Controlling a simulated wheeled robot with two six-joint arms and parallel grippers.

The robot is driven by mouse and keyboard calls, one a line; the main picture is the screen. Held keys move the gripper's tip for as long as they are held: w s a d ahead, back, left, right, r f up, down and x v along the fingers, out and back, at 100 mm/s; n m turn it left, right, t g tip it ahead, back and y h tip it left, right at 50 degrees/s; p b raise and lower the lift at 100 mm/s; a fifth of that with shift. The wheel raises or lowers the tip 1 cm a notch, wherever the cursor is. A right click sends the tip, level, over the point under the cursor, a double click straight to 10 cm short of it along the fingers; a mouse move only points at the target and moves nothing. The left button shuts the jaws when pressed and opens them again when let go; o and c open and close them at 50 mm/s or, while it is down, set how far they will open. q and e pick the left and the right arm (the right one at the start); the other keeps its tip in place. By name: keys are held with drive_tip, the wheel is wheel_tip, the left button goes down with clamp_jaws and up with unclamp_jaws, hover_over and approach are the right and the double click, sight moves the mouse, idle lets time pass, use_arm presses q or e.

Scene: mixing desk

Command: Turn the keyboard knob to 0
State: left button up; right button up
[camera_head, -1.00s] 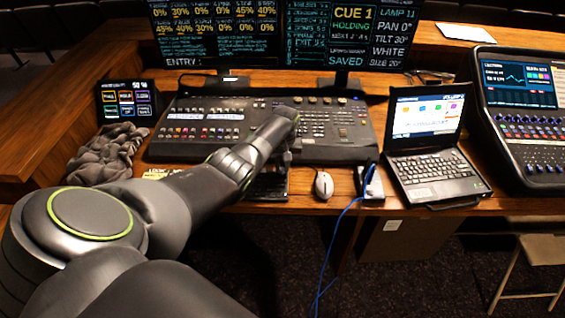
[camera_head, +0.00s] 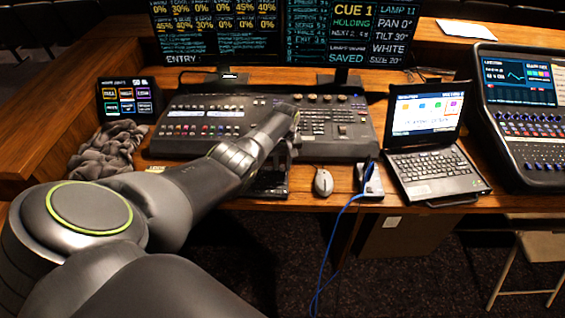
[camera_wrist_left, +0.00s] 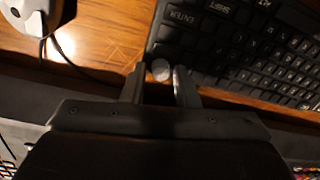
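The keyboard (camera_wrist_left: 245,45) is black with white legends and fills the upper right of the left wrist view. In the head view only a dark part of it (camera_head: 268,183) shows, beside and behind my left arm. A small round grey knob (camera_wrist_left: 160,69) sits at the keyboard's corner in the left wrist view. My left gripper (camera_wrist_left: 160,80) has its two dark fingers apart, one on each side of the knob, with narrow gaps visible. No firm contact shows. In the head view the left gripper (camera_head: 291,150) is small and dark at the arm's end. My right gripper is not in view.
A white mouse (camera_head: 323,183) lies right of the keyboard, with a small device (camera_head: 370,181) and blue cable beyond it. The mixing console (camera_head: 340,150) stands behind. A laptop (camera_head: 430,165) is at the right, grey cloth (camera_head: 108,150) at the left.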

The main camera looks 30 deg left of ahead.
use_arm(q)
drive_tip(key=shift+o, duration=1)
drive_tip(key=shift+r, duration=0.15)
wheel_tip(320, 180, up, 17)
drive_tip(key=shift+w+d, duration=0.25)
